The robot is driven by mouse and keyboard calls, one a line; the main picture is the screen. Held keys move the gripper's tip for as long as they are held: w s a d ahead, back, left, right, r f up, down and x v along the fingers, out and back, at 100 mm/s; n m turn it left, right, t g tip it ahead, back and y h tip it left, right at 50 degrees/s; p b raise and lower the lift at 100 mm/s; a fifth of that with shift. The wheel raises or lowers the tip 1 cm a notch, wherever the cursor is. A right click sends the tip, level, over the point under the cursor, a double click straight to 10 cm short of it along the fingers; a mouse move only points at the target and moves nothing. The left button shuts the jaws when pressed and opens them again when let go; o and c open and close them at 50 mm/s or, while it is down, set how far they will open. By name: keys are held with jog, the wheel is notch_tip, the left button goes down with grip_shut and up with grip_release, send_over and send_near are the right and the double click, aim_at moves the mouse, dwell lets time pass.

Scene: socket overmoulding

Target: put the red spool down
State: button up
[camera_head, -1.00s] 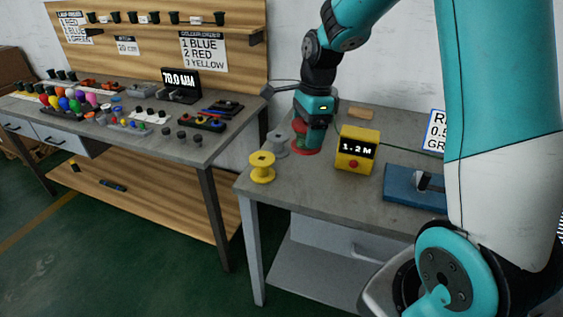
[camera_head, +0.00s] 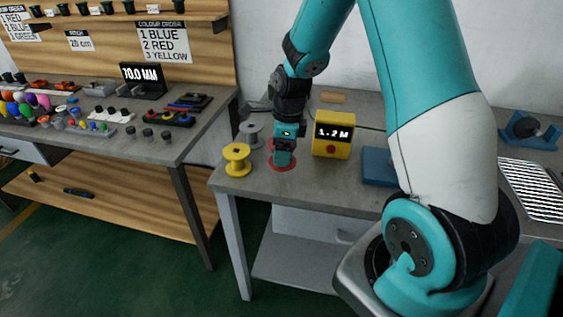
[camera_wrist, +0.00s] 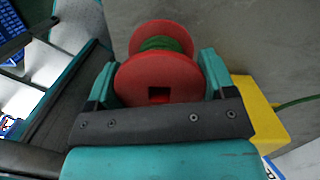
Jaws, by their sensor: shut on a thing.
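The red spool (camera_head: 284,168) with green winding is on or just above the right table (camera_head: 330,192), largely hidden by my gripper (camera_head: 283,157) in the head view. I cannot tell whether its lower flange touches the tabletop. In the wrist view the spool (camera_wrist: 158,82) shows a red near flange with a square hole, green wire behind it and a red far flange. The two fingers of my gripper (camera_wrist: 158,76) are shut on the spool, one at each side of the near flange.
A yellow spool (camera_head: 237,160) and a grey spool (camera_head: 251,134) stand left of my gripper. A yellow meter reading 1.2 M (camera_head: 332,135) stands close on the right. A blue device (camera_head: 378,167) is further right. Bare tabletop lies in front.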

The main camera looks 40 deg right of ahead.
jog(key=shift+f, duration=2.25)
jog(key=shift+f, duration=0.2)
jog(key=o, duration=0.9)
jog(key=shift+r, duration=0.1)
jog(key=r, duration=0.8)
jog(key=d+r, duration=0.1)
jog(key=r, duration=0.2)
jog(key=shift+s+r, duration=0.4)
jog(key=s+a+r+n+y, duration=0.1)
jog(key=s+a+r+n, duration=0.3)
jog(key=a+n, duration=0.35)
jog(key=s+a+r+n+y, duration=0.1)
jog(key=s+a+r+n, duration=0.2)
jog(key=a+n, duration=0.45)
jog(key=s+a+r+n, duration=0.1)
jog(key=s+a+n, duration=0.2)
jog(key=n, duration=0.3)
jog(key=s+a+r+n, duration=0.1)
jog(key=s+a+n, duration=0.2)
jog(key=s+n, duration=0.3)
jog(key=s+a+r+n+y, duration=0.1)
jog(key=s+a+n, duration=0.2)
jog(key=s+n, duration=0.2)
jog(key=shift+r+n+g, duration=0.2)
jog(key=shift+n+g, duration=0.2)
jog(key=shift+n, duration=0.3)
